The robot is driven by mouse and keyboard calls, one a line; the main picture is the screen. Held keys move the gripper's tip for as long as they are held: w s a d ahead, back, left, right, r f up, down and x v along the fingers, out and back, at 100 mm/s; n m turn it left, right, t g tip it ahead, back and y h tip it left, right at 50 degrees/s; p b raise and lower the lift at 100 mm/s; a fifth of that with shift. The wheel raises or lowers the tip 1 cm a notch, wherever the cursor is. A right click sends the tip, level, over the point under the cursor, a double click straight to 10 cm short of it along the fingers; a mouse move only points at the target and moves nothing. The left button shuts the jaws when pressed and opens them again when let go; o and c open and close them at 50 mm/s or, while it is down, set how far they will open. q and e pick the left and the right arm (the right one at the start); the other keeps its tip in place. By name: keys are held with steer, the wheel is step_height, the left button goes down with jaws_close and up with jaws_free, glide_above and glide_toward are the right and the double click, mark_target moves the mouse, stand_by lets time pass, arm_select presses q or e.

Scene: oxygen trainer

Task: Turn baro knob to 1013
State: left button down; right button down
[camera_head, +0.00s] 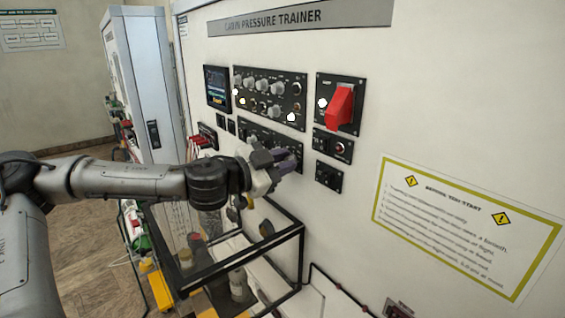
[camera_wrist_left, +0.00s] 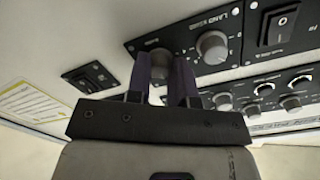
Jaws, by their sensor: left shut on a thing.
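In the wrist view, a grey round knob (camera_wrist_left: 160,57) on a black panel sits between the two fingers of my left gripper (camera_wrist_left: 163,68). The fingers are closed on its sides, and the lower part of the knob is partly hidden. Its label is too small to read, so I cannot tell its setting. A second grey knob (camera_wrist_left: 212,47) beside it, under lettering that seems to read "LAND", is free. In the head view, my left gripper (camera_head: 286,158) is at the right end of the lower black panel (camera_head: 257,134) and covers the held knob. My right gripper is not in view.
An upper knob panel (camera_head: 268,92), a display (camera_head: 217,88) and a red guard (camera_head: 340,106) lie above. Small switch panels (camera_head: 329,177) are close to the right of my gripper. A black-framed clear box (camera_head: 268,244) stands below my arm.

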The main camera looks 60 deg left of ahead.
arm_select(q)
steer(key=c, duration=1)
jaws_free()
steer(key=shift+s, duration=0.15)
steer(key=s+d+b, duration=0.1)
steer(key=s+b, duration=0.3)
steer(key=s, duration=0.9)
steer(key=shift+s+d+r+b, duration=0.15)
steer(key=shift+s+d+b, duration=0.1)
steer(key=shift+d+b, duration=0.15)
steer(key=shift+w+r, duration=0.1)
